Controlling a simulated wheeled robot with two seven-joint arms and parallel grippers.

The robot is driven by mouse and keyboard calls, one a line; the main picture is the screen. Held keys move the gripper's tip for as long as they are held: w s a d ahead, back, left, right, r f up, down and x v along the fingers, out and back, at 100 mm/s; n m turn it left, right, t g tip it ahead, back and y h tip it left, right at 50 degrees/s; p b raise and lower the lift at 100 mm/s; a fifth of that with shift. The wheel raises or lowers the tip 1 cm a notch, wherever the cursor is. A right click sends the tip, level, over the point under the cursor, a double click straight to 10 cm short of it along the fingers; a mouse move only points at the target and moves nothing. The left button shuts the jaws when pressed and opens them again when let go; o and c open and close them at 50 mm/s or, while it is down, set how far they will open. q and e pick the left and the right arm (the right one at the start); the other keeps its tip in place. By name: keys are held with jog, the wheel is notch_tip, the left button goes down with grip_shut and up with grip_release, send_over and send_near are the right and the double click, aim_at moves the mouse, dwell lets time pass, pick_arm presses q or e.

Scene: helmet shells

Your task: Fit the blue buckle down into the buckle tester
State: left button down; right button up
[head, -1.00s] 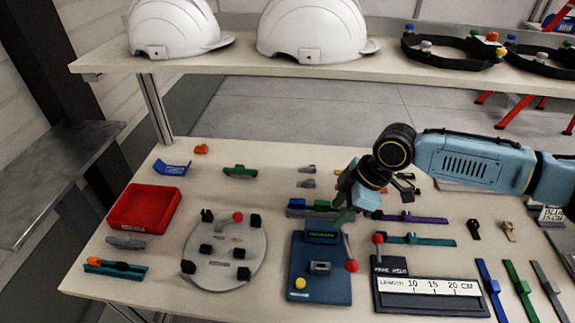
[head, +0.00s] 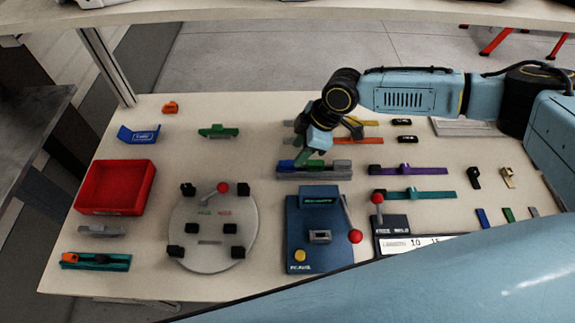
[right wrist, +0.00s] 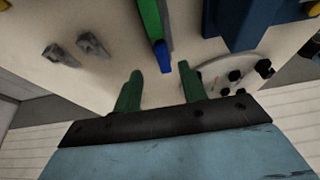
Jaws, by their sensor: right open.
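The blue buckle (head: 285,166) sits at the left end of a low grey rack (head: 313,175), beside a green piece. In the right wrist view the blue buckle (right wrist: 162,55) lies beyond the gap between my fingers, apart from them. My right gripper (head: 302,154) is open and empty, above the rack's back side; its two green fingers (right wrist: 160,88) show spread in the right wrist view. The buckle tester (head: 320,262) is a dark blue box in front of the rack, with a grey socket block (head: 319,237), a red-knobbed lever at its right and a yellow button. My left gripper is not in view.
A round grey plate (head: 212,255) with black posts stands left of the tester. A red tray (head: 116,187) is at the left. A length gauge (head: 398,243) stands right of the tester. A light-blue part of my own body hides the lower right.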

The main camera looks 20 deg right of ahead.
aim_at(289, 163)
jog(key=x, duration=0.5)
jog(key=shift+s+a, duration=0.1)
jog(key=shift+a, duration=0.3)
jog(key=shift+r, duration=0.1)
grip_shut()
